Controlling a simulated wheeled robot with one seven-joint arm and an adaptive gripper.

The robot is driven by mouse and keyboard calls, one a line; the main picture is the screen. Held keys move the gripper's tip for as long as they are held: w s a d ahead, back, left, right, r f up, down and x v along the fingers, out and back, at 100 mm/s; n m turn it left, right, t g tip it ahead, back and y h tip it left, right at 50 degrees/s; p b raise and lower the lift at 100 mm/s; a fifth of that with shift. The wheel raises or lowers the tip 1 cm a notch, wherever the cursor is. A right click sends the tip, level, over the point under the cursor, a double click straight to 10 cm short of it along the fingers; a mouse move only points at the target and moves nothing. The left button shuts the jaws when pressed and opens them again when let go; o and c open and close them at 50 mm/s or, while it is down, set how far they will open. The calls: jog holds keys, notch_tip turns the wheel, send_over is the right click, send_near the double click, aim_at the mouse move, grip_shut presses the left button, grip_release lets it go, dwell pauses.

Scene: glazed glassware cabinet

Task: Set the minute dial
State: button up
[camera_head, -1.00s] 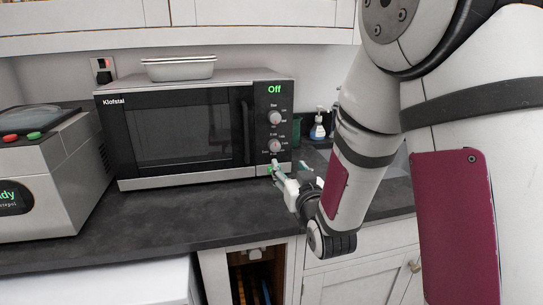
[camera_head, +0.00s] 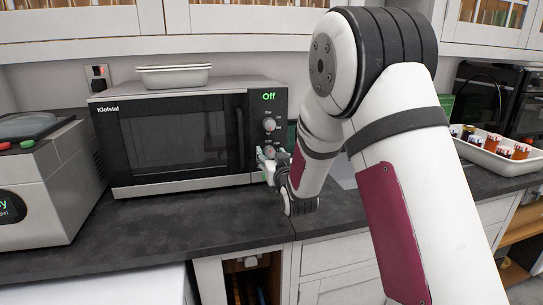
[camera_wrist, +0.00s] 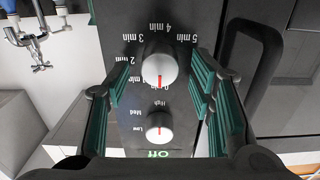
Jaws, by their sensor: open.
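The minute dial (camera_wrist: 160,66) is a pale round knob with a red pointer line, ringed by minute labels, in the wrist view. Its pointer points toward the bottom of that picture, near the low end of the scale. My gripper (camera_wrist: 160,76) is open, its green-padded fingers on either side of the minute dial; I cannot tell whether either touches it. In the head view my gripper (camera_head: 267,157) is at the lower part of the microwave's (camera_head: 180,140) control panel and partly hides the minute dial. The display (camera_head: 269,97) reads Off.
The power dial (camera_wrist: 159,127), marked Low, Med and High, sits beside the minute dial on the panel. The microwave door handle (camera_wrist: 252,60) is right of the fingers in the wrist view. A pale container (camera_head: 174,77) stands on top. The counter (camera_head: 165,220) in front is clear.

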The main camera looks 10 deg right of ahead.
jog(key=shift+w, duration=0.1)
jog(key=c, duration=1.1)
jog(key=shift+c, duration=0.2)
jog(key=shift+m+b, duration=0.3)
jog(key=shift+b, duration=0.05)
jog(key=m+b, duration=0.4)
jog(key=shift+d+f+m, duration=0.15)
jog(key=shift+d+m, duration=0.05)
jog(key=shift+m, duration=0.1)
jog(key=m+b, duration=0.3)
jog(key=shift+m, duration=0.3)
jog(key=m+b, duration=0.3)
jog(key=m, duration=0.1)
jog(key=shift+m, duration=0.3)
jog(key=m+b, duration=0.2)
jog(key=m, duration=0.2)
jog(key=shift+m+b, duration=0.3)
jog(key=shift+b, duration=0.05)
